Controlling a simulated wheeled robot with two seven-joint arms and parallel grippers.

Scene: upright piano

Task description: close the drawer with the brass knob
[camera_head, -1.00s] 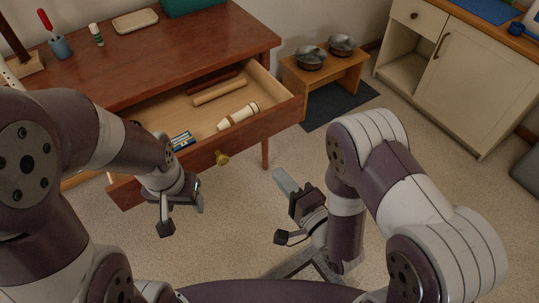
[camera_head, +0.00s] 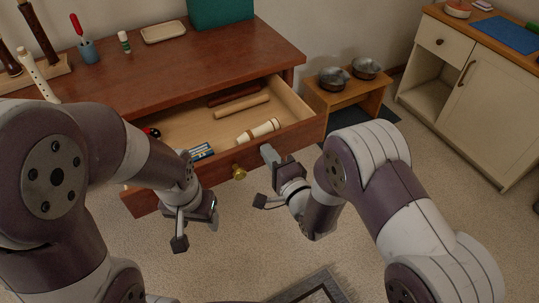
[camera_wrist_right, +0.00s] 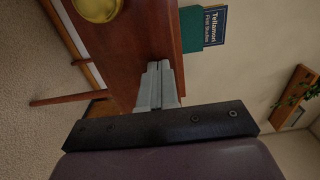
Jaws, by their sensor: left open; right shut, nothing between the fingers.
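The wooden drawer (camera_head: 292,138) of the desk stands pulled out, with its brass knob (camera_head: 239,172) on the front panel. In the right wrist view, the shut fingers (camera_wrist_right: 158,68) point at the reddish wood and the knob (camera_wrist_right: 97,8) shows at the top. My left gripper (camera_head: 197,228) is open, in front of the drawer's left part.
A small bench (camera_head: 348,101) with metal bowls and a white cabinet (camera_head: 470,95) stand right.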

